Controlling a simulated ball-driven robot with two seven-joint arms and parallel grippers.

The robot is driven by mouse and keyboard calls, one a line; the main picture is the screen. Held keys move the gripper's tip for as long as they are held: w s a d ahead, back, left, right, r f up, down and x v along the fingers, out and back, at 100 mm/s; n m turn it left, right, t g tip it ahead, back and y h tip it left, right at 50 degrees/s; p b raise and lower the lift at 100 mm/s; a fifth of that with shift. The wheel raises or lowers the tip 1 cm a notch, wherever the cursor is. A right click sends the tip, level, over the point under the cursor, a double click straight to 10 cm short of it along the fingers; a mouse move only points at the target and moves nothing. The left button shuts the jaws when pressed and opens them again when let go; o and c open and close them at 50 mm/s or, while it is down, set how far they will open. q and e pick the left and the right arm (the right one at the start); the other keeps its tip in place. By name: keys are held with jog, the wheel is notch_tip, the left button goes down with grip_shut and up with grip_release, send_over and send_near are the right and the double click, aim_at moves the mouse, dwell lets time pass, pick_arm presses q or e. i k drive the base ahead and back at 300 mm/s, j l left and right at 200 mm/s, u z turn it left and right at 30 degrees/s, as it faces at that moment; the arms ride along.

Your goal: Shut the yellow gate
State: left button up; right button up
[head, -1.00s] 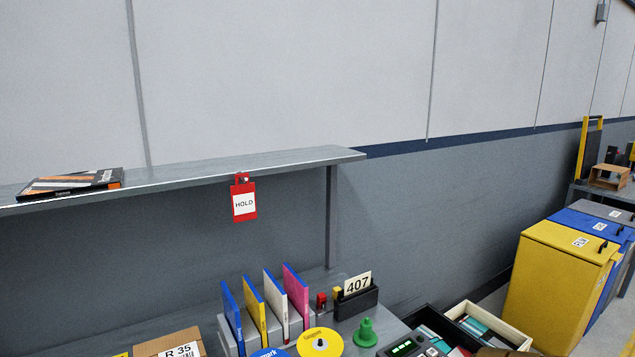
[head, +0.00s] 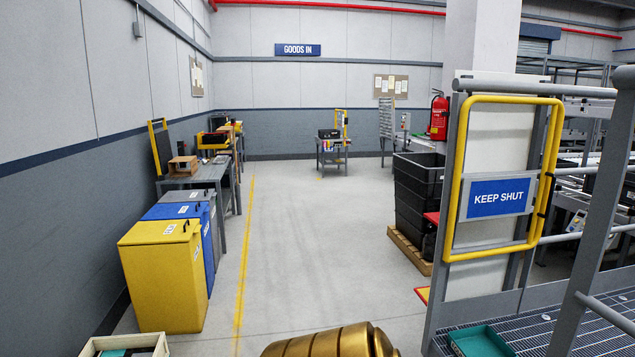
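The yellow gate (head: 457,178) stands upright at the right of the head view. It is a rounded tube frame with a blue and white "KEEP SHUT" sign (head: 498,198) across its middle. Dark fittings (head: 546,190) show at its right side, by a grey post. From this angle the gate overlaps the grey railing (head: 520,88), and I cannot tell whether it stands open or closed. Neither of my grippers is in view.
Grated flooring (head: 540,335) with a teal tray (head: 480,341) lies below the gate. Black crates (head: 415,195) on a pallet stand behind it. Yellow (head: 165,275) and blue bins line the left wall. The floor (head: 310,240) between is clear.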

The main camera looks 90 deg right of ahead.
aim_at(505, 196)
jog(key=z, duration=3.05)
